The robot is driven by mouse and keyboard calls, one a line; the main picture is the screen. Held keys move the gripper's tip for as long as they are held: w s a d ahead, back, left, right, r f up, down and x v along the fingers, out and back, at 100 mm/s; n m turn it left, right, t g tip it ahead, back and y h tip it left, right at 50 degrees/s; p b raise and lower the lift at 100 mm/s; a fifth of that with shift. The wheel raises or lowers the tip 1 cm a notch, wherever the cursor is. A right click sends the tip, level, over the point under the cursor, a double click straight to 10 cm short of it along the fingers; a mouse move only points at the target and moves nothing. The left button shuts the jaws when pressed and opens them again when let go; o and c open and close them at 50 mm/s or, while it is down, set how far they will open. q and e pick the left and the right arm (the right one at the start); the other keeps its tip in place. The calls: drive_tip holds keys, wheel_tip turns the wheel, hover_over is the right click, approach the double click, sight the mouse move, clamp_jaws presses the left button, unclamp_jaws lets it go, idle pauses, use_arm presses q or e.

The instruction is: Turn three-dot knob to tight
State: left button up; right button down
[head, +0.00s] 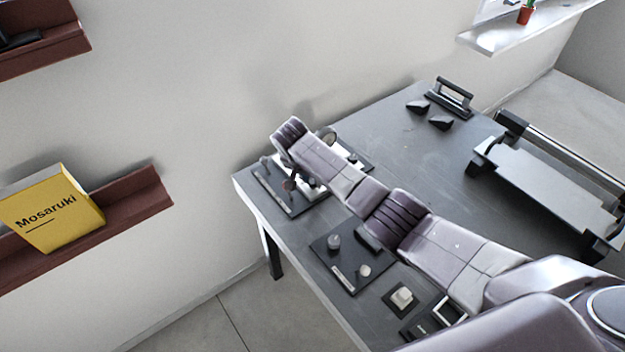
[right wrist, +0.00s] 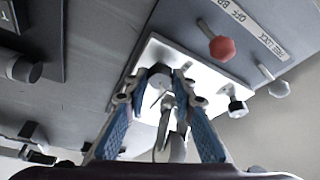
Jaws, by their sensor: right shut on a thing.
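My right arm reaches across the dark table to a control panel (head: 290,205) near the wall, where my right gripper (head: 308,182) is partly hidden by my own wrist. In the right wrist view, my right gripper (right wrist: 160,84) has its blue-padded fingers closed around a grey rounded knob (right wrist: 159,70) at a white plate (right wrist: 198,86). No dots can be made out on the knob, and its markings and turn angle cannot be read. My left gripper is not in view.
A red knob (right wrist: 222,48), a pale knob (right wrist: 279,89) and a black-and-white knob (right wrist: 237,105) stand close beside the gripper. A second panel (head: 346,276) with small knobs lies nearer. Two black blocks and a handle (head: 455,91) lie farther back.

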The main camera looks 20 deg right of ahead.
drive_tip(key=shift+w+m+h+b, duration=0.1)
drive_tip(key=shift+m+h+b, duration=0.25)
drive_tip(key=shift+m, duration=0.45)
drive_tip(key=shift+r, duration=0.1)
drive_tip(key=c, duration=1.7)
unclamp_jaws()
drive_tip(key=shift+c, duration=0.2)
drive_tip(key=shift+o, duration=0.6)
drive_tip(key=shift+r, duration=0.1)
drive_tip(key=v, duration=1.2)
drive_tip(key=shift+w, duration=0.2)
